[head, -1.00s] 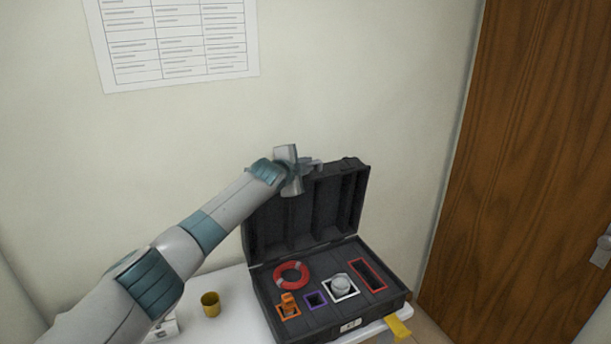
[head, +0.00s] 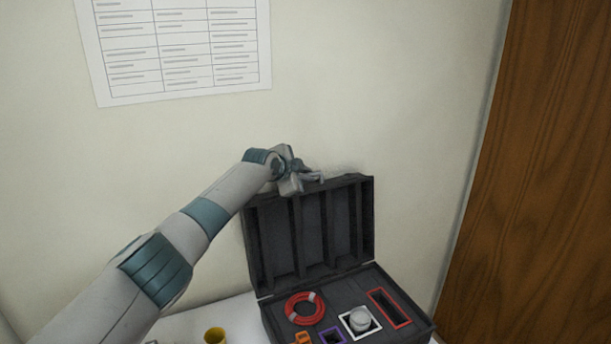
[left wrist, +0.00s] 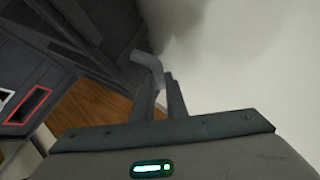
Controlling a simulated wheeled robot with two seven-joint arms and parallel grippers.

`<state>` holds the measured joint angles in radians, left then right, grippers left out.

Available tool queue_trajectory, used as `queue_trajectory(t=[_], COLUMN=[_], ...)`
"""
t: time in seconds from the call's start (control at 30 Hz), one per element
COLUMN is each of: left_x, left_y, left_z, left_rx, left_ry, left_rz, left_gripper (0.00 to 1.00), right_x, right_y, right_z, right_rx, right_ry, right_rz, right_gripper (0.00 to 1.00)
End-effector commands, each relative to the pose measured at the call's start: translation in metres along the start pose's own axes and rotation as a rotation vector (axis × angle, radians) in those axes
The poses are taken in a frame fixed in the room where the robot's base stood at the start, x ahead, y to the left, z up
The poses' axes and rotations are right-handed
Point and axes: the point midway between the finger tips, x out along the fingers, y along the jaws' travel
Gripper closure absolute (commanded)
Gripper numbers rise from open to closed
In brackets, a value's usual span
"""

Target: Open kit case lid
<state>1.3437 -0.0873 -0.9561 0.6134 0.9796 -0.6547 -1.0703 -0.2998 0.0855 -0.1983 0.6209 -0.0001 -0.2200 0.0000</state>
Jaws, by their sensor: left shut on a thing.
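The dark grey kit case (head: 345,283) sits on the white table with its lid (head: 312,235) raised, standing steeply above the rear hinge edge. The lid's ribbed inside faces me. My left gripper (head: 312,178) is at the top edge of the lid, left of its right corner, and is shut on it. The exact contact is small and partly hidden. In the left wrist view the fingers (left wrist: 162,98) are close together beside the dark lid (left wrist: 75,35), with a curved grey piece (left wrist: 148,65) at their tips. My right gripper is not in view.
The case holds a red ring (head: 305,308), a round white item (head: 359,320) and colored-framed slots. A yellow cup (head: 215,335) stands left of it. The wall is close behind the lid; a wooden door (head: 540,170) is at right.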

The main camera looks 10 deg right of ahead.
Motion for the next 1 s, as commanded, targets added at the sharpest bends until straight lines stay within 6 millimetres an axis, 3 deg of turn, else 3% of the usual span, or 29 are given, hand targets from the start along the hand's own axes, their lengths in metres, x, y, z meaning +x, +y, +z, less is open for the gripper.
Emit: queue_trajectory(t=[0.03,0.13,0.17,0.23,0.67,1.0], left_x=[-0.004,-0.004,-0.004,-0.004,-0.002,-0.016], left_y=[-0.009,-0.009,-0.009,-0.009,-0.004,-0.004], left_z=[-0.009,-0.009,-0.009,-0.009,-0.003,-0.003], left_rx=[0.002,0.002,0.002,0.002,0.001,0.002], left_ry=[0.013,0.013,0.013,0.013,0.005,0.007], left_rz=[-0.016,-0.016,-0.016,-0.016,-0.006,-0.005], left_gripper=[1.0,1.0,0.85,0.69,0.69,0.69], right_x=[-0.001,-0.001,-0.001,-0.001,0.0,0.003], right_y=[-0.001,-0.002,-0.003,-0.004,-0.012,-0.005], right_z=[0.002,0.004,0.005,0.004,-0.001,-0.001], right_rx=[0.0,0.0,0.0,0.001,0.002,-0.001], right_ry=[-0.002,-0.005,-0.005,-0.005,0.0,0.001], right_rz=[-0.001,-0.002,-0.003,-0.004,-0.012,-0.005], right_gripper=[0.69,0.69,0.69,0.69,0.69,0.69])
